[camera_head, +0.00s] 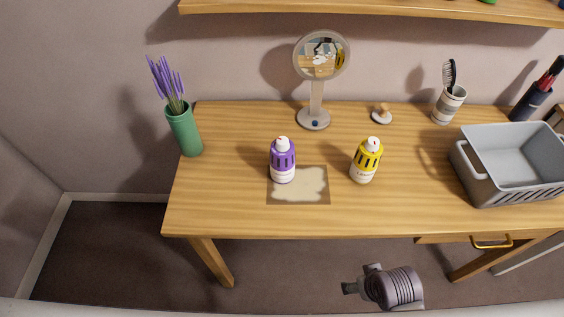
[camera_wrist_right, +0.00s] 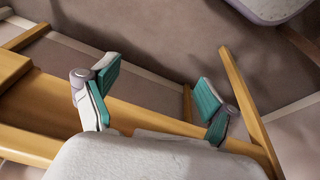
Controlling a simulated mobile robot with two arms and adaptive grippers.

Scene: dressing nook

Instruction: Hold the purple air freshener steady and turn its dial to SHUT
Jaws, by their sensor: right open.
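The purple air freshener (camera_head: 283,162) stands upright on the wooden table, at the back left edge of a small cream mat with a grey-brown border (camera_head: 321,201). It has a white nozzle, a slotted purple upper part and a white lower band. Its dial marking is too small to read. My right gripper (camera_wrist_right: 158,78) is open and empty in the right wrist view, its two teal-padded fingers wide apart. The air freshener does not show in that view. My left gripper is in neither view.
A yellow air freshener (camera_head: 366,162) stands to the right of the purple one. A round mirror (camera_head: 316,100) stands behind them. A green vase (camera_head: 185,132) is at the left, a grey basket (camera_head: 482,190) at the right. The table's (camera_head: 225,205) front left is clear.

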